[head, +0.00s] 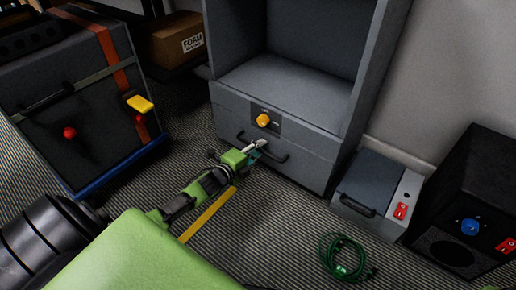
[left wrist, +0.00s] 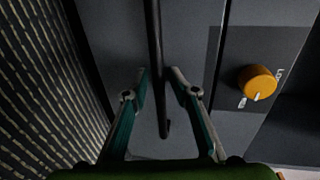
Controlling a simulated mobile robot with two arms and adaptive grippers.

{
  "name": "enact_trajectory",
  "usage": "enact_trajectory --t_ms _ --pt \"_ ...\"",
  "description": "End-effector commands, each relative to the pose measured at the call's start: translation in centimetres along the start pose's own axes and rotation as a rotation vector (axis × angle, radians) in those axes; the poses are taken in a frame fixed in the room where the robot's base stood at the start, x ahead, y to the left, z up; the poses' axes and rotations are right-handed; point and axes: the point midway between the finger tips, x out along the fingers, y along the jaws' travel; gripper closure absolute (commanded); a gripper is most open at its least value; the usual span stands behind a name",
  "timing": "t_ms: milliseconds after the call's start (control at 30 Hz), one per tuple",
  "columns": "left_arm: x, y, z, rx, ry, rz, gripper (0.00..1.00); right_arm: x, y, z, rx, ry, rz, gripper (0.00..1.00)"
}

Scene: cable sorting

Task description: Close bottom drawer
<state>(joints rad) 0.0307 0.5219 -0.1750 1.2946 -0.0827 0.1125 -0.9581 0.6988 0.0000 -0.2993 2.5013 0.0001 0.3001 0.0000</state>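The grey cabinet (head: 235,92) stands at top centre in the head view. Its bottom drawer (head: 301,173) has a dark bar handle (head: 278,156). The drawer front looks about flush with the panel above; I cannot tell whether a small gap remains. My left gripper (head: 257,149) is at the handle's left part. In the left wrist view, the handle (left wrist: 153,35) runs between the two fingers of my left gripper (left wrist: 160,75), which stand apart on either side of it. Contact with the handle is unclear. My right gripper is not in view.
A yellow-orange knob (head: 263,120) sits on the panel above the drawer. A grey box with a red switch (head: 401,211), a black speaker-like box (head: 480,190) and a coiled green cable (head: 343,257) are at right. A dark case (head: 70,100) stands at left.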

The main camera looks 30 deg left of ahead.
Motion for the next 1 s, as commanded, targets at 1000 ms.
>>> enact_trajectory --t_ms 1000 --pt "-11.9 0.1 0.0 -0.001 0.001 0.001 0.74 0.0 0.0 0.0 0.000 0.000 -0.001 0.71"
